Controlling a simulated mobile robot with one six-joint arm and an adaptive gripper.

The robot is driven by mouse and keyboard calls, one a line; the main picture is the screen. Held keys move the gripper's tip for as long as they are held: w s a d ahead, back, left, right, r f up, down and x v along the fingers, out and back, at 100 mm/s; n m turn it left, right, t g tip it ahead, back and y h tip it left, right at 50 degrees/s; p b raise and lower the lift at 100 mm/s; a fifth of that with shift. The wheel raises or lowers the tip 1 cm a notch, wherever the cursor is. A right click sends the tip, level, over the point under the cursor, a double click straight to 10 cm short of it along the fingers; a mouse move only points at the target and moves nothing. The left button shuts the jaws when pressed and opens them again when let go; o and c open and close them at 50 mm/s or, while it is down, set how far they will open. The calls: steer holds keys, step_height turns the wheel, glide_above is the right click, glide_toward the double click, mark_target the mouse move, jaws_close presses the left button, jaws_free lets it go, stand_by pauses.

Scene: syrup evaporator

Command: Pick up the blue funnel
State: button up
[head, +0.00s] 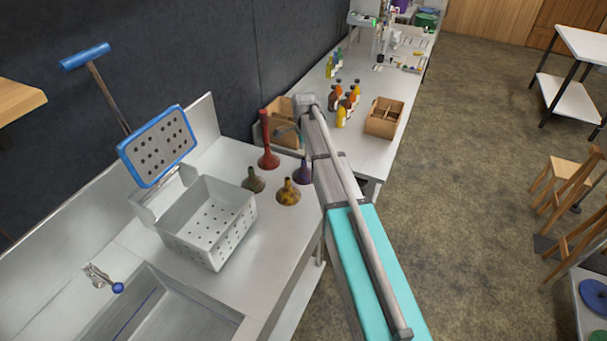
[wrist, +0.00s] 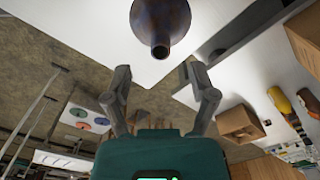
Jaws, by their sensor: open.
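A dark blue-purple funnel (head: 303,172) stands on the steel counter in the head view, partly hidden by my arm. In the wrist view a dark bluish funnel with a brownish spout (wrist: 160,28) is at the top centre, its spout pointing toward my gripper. My gripper (wrist: 155,72) is open and empty. Its two fingers are apart, and the spout tip lies just beyond and between them, not visibly touched.
An olive funnel (head: 252,180) and a yellow-brown funnel (head: 288,193) stand close by. A perforated steel basket (head: 210,225) and a sink are at left. Wooden crates (head: 384,117) and several bottles (head: 341,115) stand on the far table.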

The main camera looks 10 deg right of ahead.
mark_target(304, 161)
steer(key=shift+f, duration=0.1)
steer(key=shift+w+f+b, duration=0.1)
steer(key=shift+f+b, duration=2.45)
steer(key=shift+b, duration=0.1)
steer(key=shift+c, duration=0.3)
jaws_close()
steer(key=shift+r, duration=0.2)
